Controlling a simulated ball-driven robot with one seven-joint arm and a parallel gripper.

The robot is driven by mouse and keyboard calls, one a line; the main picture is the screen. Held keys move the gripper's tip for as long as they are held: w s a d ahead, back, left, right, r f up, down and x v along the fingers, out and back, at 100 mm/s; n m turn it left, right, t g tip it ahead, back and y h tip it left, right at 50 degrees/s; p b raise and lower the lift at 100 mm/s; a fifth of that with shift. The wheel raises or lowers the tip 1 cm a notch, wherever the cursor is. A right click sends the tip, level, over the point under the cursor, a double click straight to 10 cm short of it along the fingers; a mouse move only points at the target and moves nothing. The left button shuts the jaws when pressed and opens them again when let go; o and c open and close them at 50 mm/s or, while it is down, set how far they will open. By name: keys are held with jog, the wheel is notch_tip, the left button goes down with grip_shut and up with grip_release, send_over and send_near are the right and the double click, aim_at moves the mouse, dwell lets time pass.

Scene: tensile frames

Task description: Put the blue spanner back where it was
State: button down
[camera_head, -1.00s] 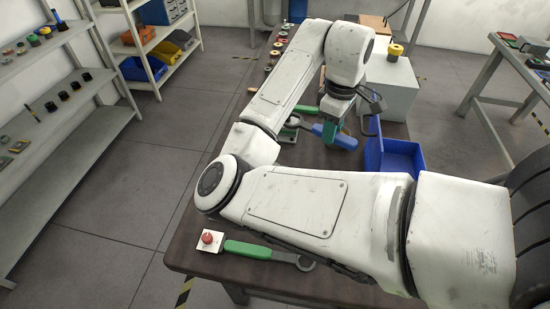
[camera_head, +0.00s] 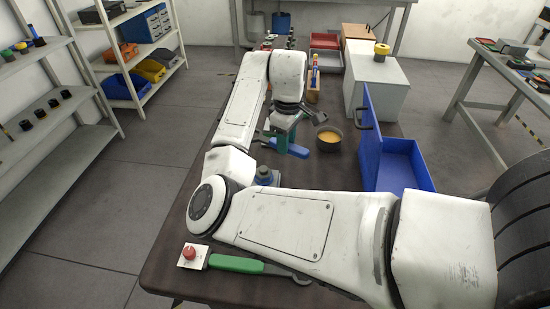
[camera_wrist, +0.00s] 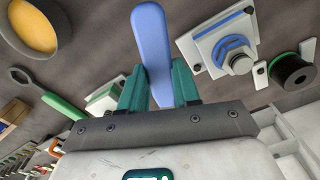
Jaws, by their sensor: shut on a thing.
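The blue spanner (camera_head: 291,147) is held in my gripper (camera_head: 281,126) over the middle of the table, its blue handle pointing right and toward the near side. In the wrist view, the blue handle (camera_wrist: 151,38) stands out between the two green fingers (camera_wrist: 159,88), which are shut on it. The spanner's metal end is mostly hidden by my gripper and arm. I cannot tell how high it is above the table. No empty place for the spanner is clearly visible.
A bowl with yellow contents (camera_head: 328,138) is right of the gripper. A blue bin (camera_head: 409,170) stands farther right. A blue-banded fixture (camera_head: 264,175) is near my arm. A green-handled spanner (camera_head: 237,264) and a red button (camera_head: 190,253) lie at the table's near edge.

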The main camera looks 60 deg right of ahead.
send_over(276, 164)
notch_tip(276, 164, down, 5)
jog(key=shift+r, duration=0.1)
jog(key=shift+w+f, duration=0.1)
jog(key=shift+f, duration=1.55)
jog(key=shift+f, duration=0.15)
jog(key=c, duration=0.8)
grip_release()
notch_tip(276, 164, up, 12)
jog(key=shift+r, duration=0.15)
